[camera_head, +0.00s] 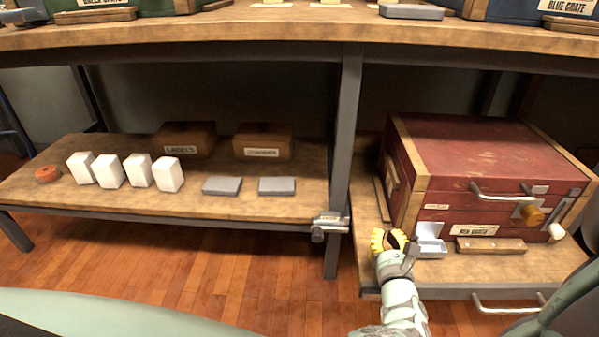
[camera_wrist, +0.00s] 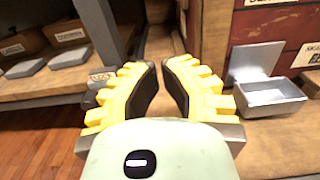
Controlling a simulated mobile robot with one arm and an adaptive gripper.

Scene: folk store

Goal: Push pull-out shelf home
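The pull-out shelf (camera_head: 446,268) is the lower right wooden board, with a metal bar handle (camera_head: 508,304) on its front edge. It carries a red crate (camera_head: 460,150) and sticks out further forward than the shelf to its left. Its board also shows in the wrist view (camera_wrist: 270,145). My gripper (camera_head: 391,240) is above the shelf's front left part, left of a small open metal box (camera_head: 430,242). In the wrist view its yellow fingers (camera_wrist: 160,63) are slightly apart with nothing between them. I cannot tell whether it touches the shelf.
A metal post (camera_head: 343,150) stands left of the shelf, with a labelled metal fitting (camera_head: 329,223) by it. The left shelf (camera_head: 130,203) holds white blocks, grey slabs and brown boxes. A wooden block (camera_head: 491,246) lies before the crate. A worktop (camera_head: 300,30) runs above.

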